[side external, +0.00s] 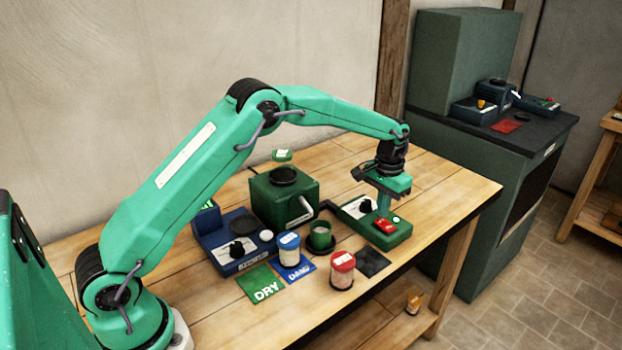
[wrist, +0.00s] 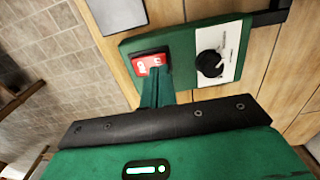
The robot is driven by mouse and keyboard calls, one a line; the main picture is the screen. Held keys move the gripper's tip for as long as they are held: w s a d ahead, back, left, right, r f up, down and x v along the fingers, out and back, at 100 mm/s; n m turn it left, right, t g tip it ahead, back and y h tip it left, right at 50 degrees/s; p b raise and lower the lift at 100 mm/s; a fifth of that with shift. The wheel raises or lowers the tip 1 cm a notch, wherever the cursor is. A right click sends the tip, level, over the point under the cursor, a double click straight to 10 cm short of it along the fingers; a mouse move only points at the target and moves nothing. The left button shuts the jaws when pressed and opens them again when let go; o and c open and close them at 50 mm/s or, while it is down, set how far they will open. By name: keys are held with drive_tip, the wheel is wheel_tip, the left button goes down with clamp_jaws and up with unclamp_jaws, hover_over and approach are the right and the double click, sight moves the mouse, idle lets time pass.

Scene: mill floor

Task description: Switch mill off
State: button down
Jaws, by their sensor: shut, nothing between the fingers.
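A green control box (side external: 372,220) lies on the wooden table, with a red rocker switch (side external: 385,226) at its near end and a black knob (side external: 365,206) on a white plate. The wrist view shows the red switch (wrist: 151,65) and the knob (wrist: 210,63) from above. My gripper (side external: 384,208) points down over the switch end, its fingers together and empty. In the wrist view the fingertips (wrist: 155,73) overlap the switch's lower edge; I cannot tell whether they touch it. The green mill (side external: 272,203) stands behind the control box, to its left.
A blue scale-like device (side external: 232,250), a blue-lidded jar (side external: 288,250), a green cup (side external: 320,236) and a red-lidded jar (side external: 342,270) stand close left. Green DRY (side external: 262,284) and dark (side external: 373,262) mats lie in front. The table's right end is clear.

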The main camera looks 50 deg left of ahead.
sight(381, 220)
drive_tip(key=shift+f, duration=0.95)
idle(0.9)
drive_tip(key=shift+r, duration=3.55)
